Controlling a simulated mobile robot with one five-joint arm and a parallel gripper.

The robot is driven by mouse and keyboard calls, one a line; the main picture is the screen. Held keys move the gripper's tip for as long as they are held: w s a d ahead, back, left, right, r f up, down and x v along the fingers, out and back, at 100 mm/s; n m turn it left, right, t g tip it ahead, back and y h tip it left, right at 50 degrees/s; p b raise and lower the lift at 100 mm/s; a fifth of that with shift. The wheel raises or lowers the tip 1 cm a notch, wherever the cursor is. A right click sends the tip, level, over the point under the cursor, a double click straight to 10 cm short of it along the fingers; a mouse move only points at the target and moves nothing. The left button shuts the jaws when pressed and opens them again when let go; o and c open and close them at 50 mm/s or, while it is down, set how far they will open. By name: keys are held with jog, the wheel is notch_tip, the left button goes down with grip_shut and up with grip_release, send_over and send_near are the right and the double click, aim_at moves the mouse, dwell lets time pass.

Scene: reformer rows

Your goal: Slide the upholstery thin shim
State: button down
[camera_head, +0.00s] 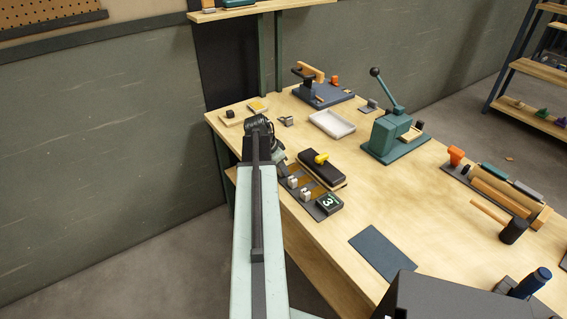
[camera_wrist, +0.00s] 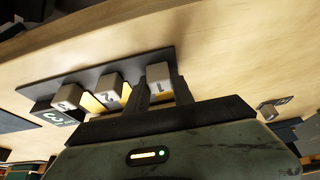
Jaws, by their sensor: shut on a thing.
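A dark rail (camera_wrist: 95,72) with yellow slots carries pale knobs marked 1 (camera_wrist: 160,82), 2 (camera_wrist: 108,90) and 3 (camera_wrist: 67,97) in the wrist view. My gripper (camera_wrist: 162,92) has its dark fingers on either side of knob 1, shut on it. Knobs 2 and 3 stand apart from my fingers. In the head view my gripper (camera_head: 279,160) is at the rail's far end, and my arm partly hides it. A black upholstered pad (camera_head: 322,170) with a yellow piece (camera_head: 321,158) lies beside the rail. I cannot tell which part is the thin shim.
A dark tile marked 3 (camera_head: 329,203) sits at the rail's near end. A white tray (camera_head: 332,124) and a green lever press (camera_head: 390,138) stand farther right on the wooden bench (camera_head: 395,203). A flat dark mat (camera_head: 382,254) lies near the front edge.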

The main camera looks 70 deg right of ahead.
jog(key=shift+w+a, duration=0.2)
jog(key=shift+a, duration=0.2)
jog(key=c, duration=1.1)
grip_release()
jog(key=shift+r+p, duration=0.35)
jog(key=p+v, duration=0.6)
jog(key=v, duration=0.1)
